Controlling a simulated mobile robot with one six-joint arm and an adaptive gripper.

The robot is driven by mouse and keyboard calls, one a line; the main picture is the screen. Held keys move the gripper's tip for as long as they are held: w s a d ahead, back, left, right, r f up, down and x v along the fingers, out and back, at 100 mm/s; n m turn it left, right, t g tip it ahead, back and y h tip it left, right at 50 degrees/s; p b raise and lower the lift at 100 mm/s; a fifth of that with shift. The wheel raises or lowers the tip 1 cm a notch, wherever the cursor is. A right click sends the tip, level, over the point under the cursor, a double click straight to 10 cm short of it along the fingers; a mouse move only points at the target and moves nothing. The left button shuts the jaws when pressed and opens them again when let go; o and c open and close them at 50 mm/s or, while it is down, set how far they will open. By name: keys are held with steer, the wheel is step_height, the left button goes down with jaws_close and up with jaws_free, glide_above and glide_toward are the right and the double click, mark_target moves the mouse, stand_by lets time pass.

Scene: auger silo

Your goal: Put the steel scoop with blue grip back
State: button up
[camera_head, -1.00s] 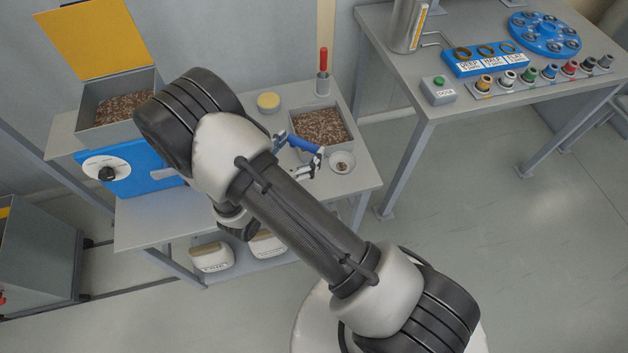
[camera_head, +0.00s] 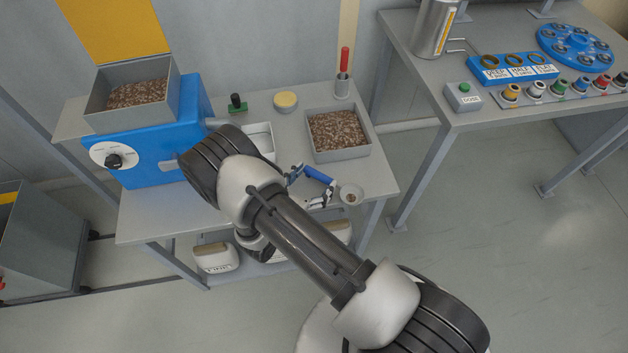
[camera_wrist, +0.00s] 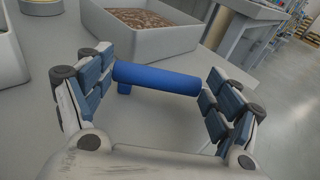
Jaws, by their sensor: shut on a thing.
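The scoop's blue grip (camera_head: 319,175) is between the fingers of my gripper (camera_head: 309,187), above the front right part of the grey bench. Its round steel bowl (camera_head: 351,195) shows to the right of the grip, with a little brown material in it. In the wrist view the blue grip (camera_wrist: 165,79) lies crosswise between the two finger pads of my gripper (camera_wrist: 155,98). The bowl is not seen there.
A grey tray of brown grain (camera_head: 345,155) stands behind the scoop. A blue machine (camera_head: 150,150) stands left.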

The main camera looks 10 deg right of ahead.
steer(key=shift+f, duration=0.15)
steer(key=o, duration=1)
